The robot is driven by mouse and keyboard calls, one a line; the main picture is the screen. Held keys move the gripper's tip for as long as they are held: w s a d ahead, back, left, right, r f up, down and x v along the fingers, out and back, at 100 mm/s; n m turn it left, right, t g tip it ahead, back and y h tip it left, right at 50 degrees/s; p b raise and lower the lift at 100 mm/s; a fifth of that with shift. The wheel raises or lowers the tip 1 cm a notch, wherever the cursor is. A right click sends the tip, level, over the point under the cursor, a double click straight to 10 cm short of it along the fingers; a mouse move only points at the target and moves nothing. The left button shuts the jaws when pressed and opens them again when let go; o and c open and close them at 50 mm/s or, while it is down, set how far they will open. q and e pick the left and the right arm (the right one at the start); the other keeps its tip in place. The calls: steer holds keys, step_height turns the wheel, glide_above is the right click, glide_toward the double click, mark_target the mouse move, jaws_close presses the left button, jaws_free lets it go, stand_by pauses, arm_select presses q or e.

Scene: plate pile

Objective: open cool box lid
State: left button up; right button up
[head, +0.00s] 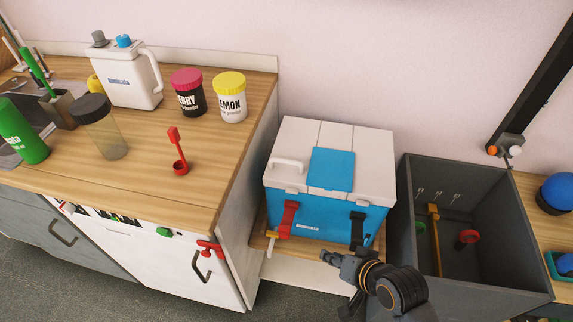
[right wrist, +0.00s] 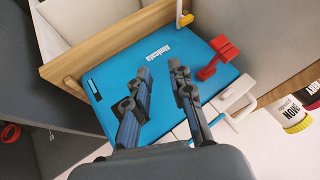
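The cool box (head: 305,215) has a blue body and a white lid (head: 377,155) with a blue panel (head: 332,168) and a white handle (head: 287,163). The lid lies shut on the body. A red latch (head: 289,217) is on the front left and a black latch (head: 357,228) on the front right. My right gripper (head: 335,258) is low in front of the box, below the black latch. In the right wrist view its fingers (right wrist: 160,68) are apart and empty, over the blue front (right wrist: 115,85). The red latch (right wrist: 219,57) shows there too. My left gripper is not in view.
A wooden counter (head: 135,175) with jars and a white jug (head: 130,80) stands left of the box. A dark grey open bin (head: 480,285) stands close on the right. The box rests on a low wooden shelf (head: 258,242).

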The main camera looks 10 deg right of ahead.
steer(key=w+a+r+m+t+y, duration=0.2)
steer(key=w+a+r+m+t, duration=0.1)
steer(key=w+r+m, duration=0.15)
steer(key=m+t+y, duration=0.2)
steer(key=m+t, duration=0.2)
steer(key=m, duration=0.3)
glide_toward(287, 160)
steer(key=x, duration=1)
steer(key=shift+w+f, duration=0.1)
steer(key=shift+f, duration=0.3)
steer(key=shift+n, duration=0.25)
steer(key=shift+c, duration=0.2)
jaws_close()
